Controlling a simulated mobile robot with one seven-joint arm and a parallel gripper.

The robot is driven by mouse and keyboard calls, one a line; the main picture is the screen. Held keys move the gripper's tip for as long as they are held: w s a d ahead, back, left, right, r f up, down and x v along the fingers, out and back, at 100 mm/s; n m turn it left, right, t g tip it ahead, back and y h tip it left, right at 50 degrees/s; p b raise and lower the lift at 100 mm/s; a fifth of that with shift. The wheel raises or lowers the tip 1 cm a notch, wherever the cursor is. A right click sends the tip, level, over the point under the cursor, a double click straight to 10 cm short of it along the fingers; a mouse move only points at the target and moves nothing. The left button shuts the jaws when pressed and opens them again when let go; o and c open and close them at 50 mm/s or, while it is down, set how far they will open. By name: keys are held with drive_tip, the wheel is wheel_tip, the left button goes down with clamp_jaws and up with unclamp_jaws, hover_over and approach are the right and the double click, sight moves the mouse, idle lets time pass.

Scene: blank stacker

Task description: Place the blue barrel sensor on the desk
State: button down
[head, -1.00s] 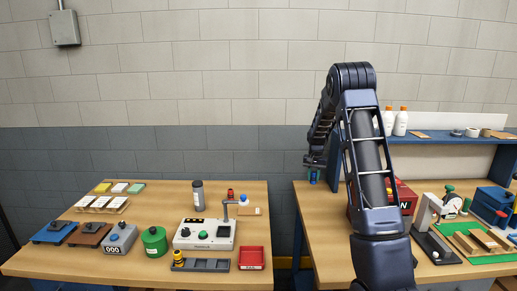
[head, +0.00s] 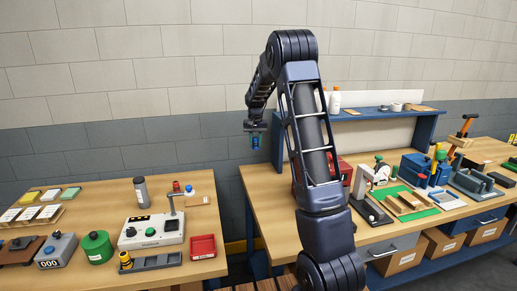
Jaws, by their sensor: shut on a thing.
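My gripper (head: 255,130) hangs at the end of my arm, in the gap between the two wooden benches. It is shut on the blue barrel sensor (head: 255,142), a small blue piece that shows below the fingers with some green on it. The sensor is held in the air, apart from both tops. The left desk (head: 100,198) has a wooden top with several items on it. The right workbench (head: 262,190) has a wooden top and a blue shelf frame. Fine detail of the fingers is too small to tell.
A press (head: 368,190) and green mat (head: 412,202) lie on the right bench. Bare wood shows at the left desk's back middle.

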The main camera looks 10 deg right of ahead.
drive_tip(key=s+a+n, duration=0.4)
drive_tip(key=s+a, duration=0.3)
drive_tip(key=a, duration=0.4)
drive_tip(key=s+a+n, duration=0.4)
drive_tip(key=s+a, duration=0.2)
drive_tip(key=a, duration=0.6)
drive_tip(key=s+a+n, duration=0.4)
drive_tip(key=s+a, duration=0.3)
drive_tip(key=a, duration=0.4)
drive_tip(key=s+a+n, duration=0.4)
drive_tip(key=s+a, duration=0.2)
drive_tip(key=s, duration=0.6)
drive_tip(key=s+a+n, duration=0.5)
drive_tip(key=s+a, duration=0.1)
drive_tip(key=s, duration=0.5)
drive_tip(key=shift+s+f, duration=0.15)
drive_tip(key=shift+f, duration=4.35)
drive_tip(key=shift+s+f, duration=0.1)
drive_tip(key=shift+f, duration=4.35)
drive_tip(key=shift+f, duration=0.3)
